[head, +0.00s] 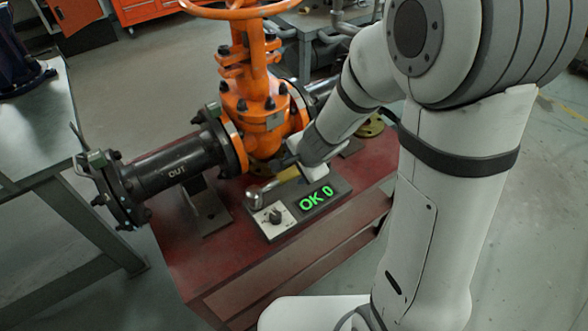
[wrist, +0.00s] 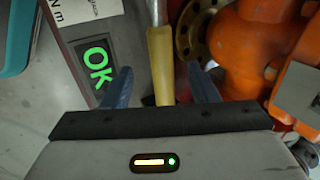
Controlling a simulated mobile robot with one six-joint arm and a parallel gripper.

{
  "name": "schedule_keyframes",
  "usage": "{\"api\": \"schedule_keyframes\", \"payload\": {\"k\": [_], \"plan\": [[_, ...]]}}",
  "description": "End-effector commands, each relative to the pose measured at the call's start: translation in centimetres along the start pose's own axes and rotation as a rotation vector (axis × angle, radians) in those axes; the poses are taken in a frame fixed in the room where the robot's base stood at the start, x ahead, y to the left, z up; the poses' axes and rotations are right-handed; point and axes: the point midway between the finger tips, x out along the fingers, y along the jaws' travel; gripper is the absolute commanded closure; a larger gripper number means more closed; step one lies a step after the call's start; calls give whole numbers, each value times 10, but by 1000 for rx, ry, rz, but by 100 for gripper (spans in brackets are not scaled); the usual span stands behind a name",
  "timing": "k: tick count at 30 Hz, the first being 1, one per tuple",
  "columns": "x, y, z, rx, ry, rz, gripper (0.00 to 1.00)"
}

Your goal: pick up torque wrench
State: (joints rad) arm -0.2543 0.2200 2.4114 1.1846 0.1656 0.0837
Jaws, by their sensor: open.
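The torque wrench shows in the wrist view as a yellow handle (wrist: 161,62) with a metal shaft at the top edge. In the head view its metal end (head: 262,188) and part of the yellow grip (head: 288,174) lie over the tester box. My gripper (wrist: 160,72) is open, with one blue finger on each side of the yellow handle. Gaps show between the fingers and the handle. The handle's lower end is hidden behind my gripper body. In the head view my wrist hides part of the wrench.
The tester box (head: 277,231) has a knob and a green "OK 0" display (head: 317,198) on the red bench (head: 180,251). The orange gate valve (head: 255,128) and its black "OUT" pipe (head: 170,174) stand close behind. A teal object (wrist: 17,38) edges the wrist view at left.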

Motion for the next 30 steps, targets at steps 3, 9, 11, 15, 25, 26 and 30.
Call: {"api": "schedule_keyframes", "payload": {"k": [3, 9, 11, 15, 25, 26, 30], "plan": [[18, 2, 0, 1, 0, 0, 46], [43, 1, -6, 1, 0, 1, 46], [52, 1, -9, 1, 0, 1, 46], [68, 0, -9, -1, 0, -1, 46], [69, -2, -9, -1, 0, -1, 49], [69, -2, -9, -1, 0, -1, 51], [69, -1, -9, -1, 0, -1, 63]]}}
